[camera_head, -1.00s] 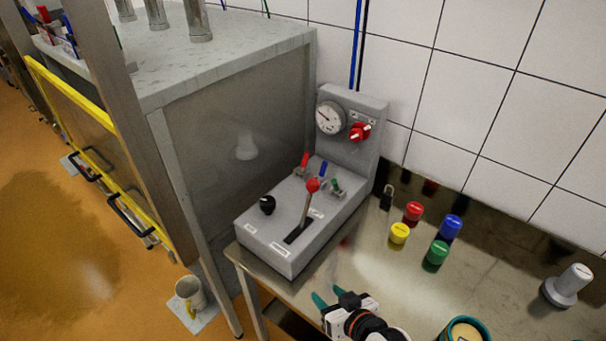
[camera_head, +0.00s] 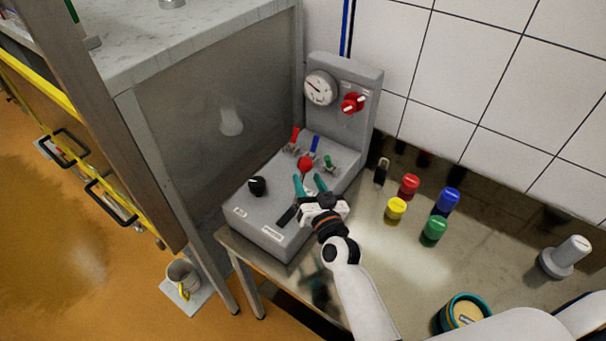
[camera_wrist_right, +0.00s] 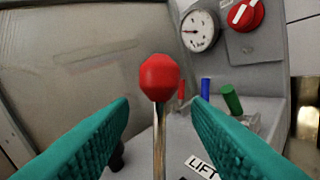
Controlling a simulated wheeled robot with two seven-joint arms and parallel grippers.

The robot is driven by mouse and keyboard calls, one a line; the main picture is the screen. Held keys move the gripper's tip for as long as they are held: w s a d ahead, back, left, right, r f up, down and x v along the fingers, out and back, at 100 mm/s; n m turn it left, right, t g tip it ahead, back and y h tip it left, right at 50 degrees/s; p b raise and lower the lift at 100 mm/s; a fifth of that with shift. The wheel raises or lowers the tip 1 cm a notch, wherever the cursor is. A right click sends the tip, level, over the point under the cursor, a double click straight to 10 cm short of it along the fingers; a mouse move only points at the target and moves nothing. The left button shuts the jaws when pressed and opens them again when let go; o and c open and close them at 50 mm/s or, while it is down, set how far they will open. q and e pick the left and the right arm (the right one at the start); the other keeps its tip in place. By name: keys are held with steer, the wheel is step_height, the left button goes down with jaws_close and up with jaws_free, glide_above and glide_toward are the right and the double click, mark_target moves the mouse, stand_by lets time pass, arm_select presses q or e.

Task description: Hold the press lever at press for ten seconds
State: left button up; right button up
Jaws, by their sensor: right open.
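The press lever's red ball knob (camera_head: 305,163) stands above the grey control box (camera_head: 262,222). In the right wrist view the knob (camera_wrist_right: 159,77) sits on a thin metal rod that rises between and beyond my fingers. A label reading LIFT (camera_wrist_right: 202,167) lies to the right of the rod. My right gripper (camera_head: 310,184) is open with teal fingers, one on each side of the lever; I cannot tell whether either touches it. The gripper hides part of the lever and its slot. My left gripper is not in view.
A gauge (camera_head: 320,88) and red rotary switch (camera_head: 353,103) are on the box's upright panel. A black knob (camera_head: 257,186) and small coloured toggles (camera_head: 315,144) are nearby. Red, yellow, blue and green (camera_head: 434,231) cylinders stand on the bench, right of the box.

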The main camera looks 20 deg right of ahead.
mark_target(304, 174)
steer(key=w, duration=0.4)
steer(key=shift+b, duration=0.4)
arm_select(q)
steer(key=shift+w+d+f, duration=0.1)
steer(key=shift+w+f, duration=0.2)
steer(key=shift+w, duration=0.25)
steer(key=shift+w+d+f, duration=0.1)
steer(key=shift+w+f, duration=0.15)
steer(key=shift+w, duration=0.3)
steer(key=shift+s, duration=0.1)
arm_select(e)
steer(key=shift+w, duration=0.1)
steer(key=shift+c, duration=0.5)
jaws_close()
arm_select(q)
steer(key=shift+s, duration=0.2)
arm_select(e)
steer(key=shift+r, duration=0.1)
